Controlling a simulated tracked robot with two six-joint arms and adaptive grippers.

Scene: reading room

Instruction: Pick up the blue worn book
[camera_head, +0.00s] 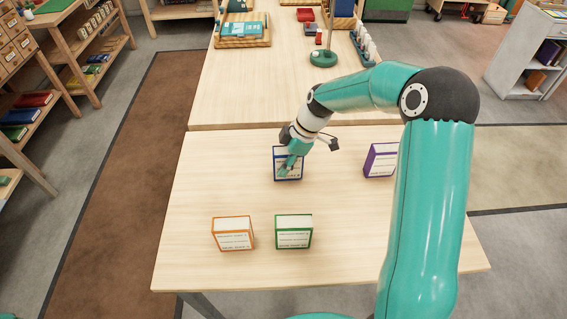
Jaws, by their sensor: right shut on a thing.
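A blue-edged book (288,176) with a white label stands upright on the near wooden table, in the middle towards its far edge. My right gripper (290,160) reaches down over it from the right and is shut on it. The gripper and wrist hide part of the book's upper face. I cannot tell whether the book is clear of the table top. My left gripper is not in view.
An orange book (233,240), a green book (293,238) and a purple book (380,160) stand on the same table (200,200). A green lamp base (323,58) stands on the table behind. Shelves (60,60) line the left. The table's left part is clear.

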